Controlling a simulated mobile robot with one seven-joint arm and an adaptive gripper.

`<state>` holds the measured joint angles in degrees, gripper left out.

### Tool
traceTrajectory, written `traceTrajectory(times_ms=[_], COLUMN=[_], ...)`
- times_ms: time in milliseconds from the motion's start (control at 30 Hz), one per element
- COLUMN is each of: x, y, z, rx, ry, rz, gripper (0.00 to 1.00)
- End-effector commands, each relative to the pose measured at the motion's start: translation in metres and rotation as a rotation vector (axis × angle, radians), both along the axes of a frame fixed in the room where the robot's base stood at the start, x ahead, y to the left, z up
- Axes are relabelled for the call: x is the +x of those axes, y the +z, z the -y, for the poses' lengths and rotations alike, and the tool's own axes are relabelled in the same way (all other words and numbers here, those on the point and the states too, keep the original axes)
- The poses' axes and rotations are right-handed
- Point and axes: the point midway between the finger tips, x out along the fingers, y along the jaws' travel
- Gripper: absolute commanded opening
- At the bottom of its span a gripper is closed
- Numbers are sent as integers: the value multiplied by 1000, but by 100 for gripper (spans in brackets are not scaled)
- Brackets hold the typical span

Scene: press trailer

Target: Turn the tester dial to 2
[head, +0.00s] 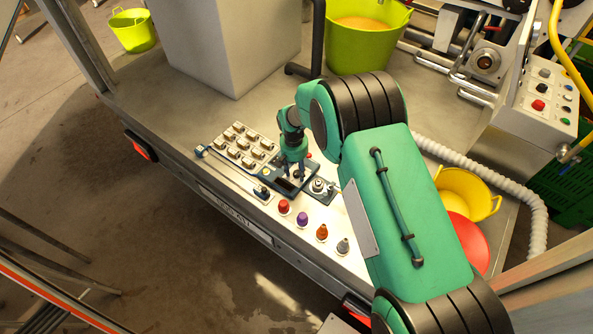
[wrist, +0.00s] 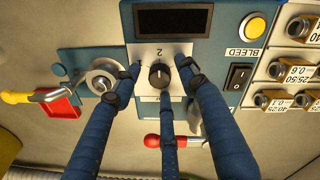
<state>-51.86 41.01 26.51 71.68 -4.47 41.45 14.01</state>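The tester (wrist: 225,75) is a blue panel with a dark display (wrist: 172,22). Its round black dial (wrist: 160,75) sits on a white plate, with an upside-down 2 above it and a 1 at its upper left. The dial's pointer is too small to read surely. My gripper (wrist: 157,78) is open, with fingers left and right of the dial and a third below it. I cannot tell whether any finger touches the dial. In the head view my gripper (head: 295,174) hangs over the tester (head: 282,186), and the dial is hidden.
A yellow BLEED button (wrist: 256,26) and black rocker switch (wrist: 238,76) are right of the dial. A red-ended lever (wrist: 152,140) lies below. Labelled fittings (head: 246,144) and coloured plugs (head: 302,218) stand nearby.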

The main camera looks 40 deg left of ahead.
Motion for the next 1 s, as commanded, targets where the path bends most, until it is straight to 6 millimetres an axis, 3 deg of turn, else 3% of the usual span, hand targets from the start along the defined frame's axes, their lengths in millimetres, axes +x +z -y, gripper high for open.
traceTrajectory(times_ms=[367, 1000], x=[0, -3], y=[14, 105], z=[-1, -5], rx=[1, 1], ry=[0, 0], rz=[2, 1], gripper=[43, 43])
